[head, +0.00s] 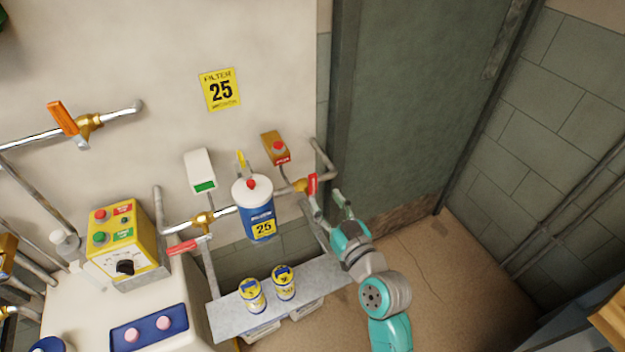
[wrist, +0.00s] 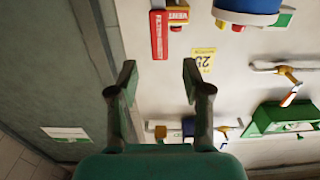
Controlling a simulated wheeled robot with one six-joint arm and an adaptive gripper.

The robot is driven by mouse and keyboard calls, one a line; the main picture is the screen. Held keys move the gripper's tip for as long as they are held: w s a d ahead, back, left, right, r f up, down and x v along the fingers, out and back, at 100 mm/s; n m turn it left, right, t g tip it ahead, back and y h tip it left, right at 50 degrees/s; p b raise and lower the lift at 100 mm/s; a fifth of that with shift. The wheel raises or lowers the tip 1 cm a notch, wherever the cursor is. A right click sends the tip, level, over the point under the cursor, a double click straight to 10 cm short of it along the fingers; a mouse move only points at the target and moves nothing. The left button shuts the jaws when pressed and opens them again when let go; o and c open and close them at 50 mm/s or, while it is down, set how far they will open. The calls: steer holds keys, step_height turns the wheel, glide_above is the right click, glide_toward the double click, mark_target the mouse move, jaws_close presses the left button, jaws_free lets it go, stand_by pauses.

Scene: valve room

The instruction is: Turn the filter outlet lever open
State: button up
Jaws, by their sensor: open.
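The red outlet lever (head: 312,184) sits on a brass valve (head: 299,186) in the pipe to the right of the blue and white filter housing (head: 258,222). It points roughly up in the head view. In the wrist view the red lever (wrist: 159,36) with lettering shows at the top, beyond and between my fingertips. My gripper (head: 329,203) is close to the lever, just below and right of it in the head view. In the wrist view my gripper (wrist: 158,84) is open and empty, with no visible contact with the lever.
A second red lever (head: 184,246) is on the pipe left of the filter. A brown box with a red button (head: 276,148) hangs above the outlet valve. A shelf (head: 232,315) with two cans stands below. A dark green door (head: 410,100) is at right.

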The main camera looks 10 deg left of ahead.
mark_target(314, 182)
steer(key=x, duration=0.8)
steer(key=shift+s, duration=0.1)
jaws_close()
